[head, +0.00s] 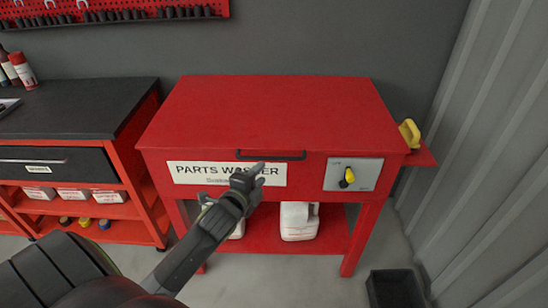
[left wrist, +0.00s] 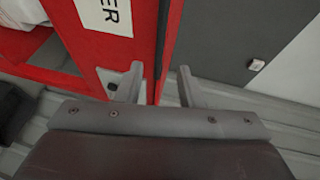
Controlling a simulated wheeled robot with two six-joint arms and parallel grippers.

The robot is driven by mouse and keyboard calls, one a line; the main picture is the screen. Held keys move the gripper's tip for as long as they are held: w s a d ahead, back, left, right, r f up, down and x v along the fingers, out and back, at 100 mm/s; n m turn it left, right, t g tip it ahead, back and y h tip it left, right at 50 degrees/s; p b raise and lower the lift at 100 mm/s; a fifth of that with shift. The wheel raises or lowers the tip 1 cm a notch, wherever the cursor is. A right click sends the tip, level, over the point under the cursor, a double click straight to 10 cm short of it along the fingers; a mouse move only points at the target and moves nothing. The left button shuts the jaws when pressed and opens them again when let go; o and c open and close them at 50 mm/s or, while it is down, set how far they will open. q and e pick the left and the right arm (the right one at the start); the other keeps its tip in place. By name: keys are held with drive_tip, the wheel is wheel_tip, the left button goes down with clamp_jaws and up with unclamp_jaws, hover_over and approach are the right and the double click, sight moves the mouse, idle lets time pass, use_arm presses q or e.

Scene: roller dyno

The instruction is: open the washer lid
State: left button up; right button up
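The red parts washer (head: 330,210) stands ahead with its flat red lid (head: 270,110) lying shut. A black bar handle (head: 290,156) runs along the lid's front edge, above a white "PARTS WASHER" label (head: 200,174). I cannot tell whether a finger touches the handle. My right gripper is not in view.
A grey panel with a yellow-black knob (head: 347,178) is on the washer's front right. A yellow-handled tool (head: 409,133) rests on a side shelf. White jugs (head: 299,221) stand on the lower shelf. A red workbench (head: 80,110) is at left, a corrugated wall at right.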

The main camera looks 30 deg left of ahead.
sight(274, 157)
use_arm(q)
drive_tip(key=x, duration=1)
drive_tip(key=shift+w+f, duration=0.1)
drive_tip(key=shift+w, duration=0.15)
clamp_jaws()
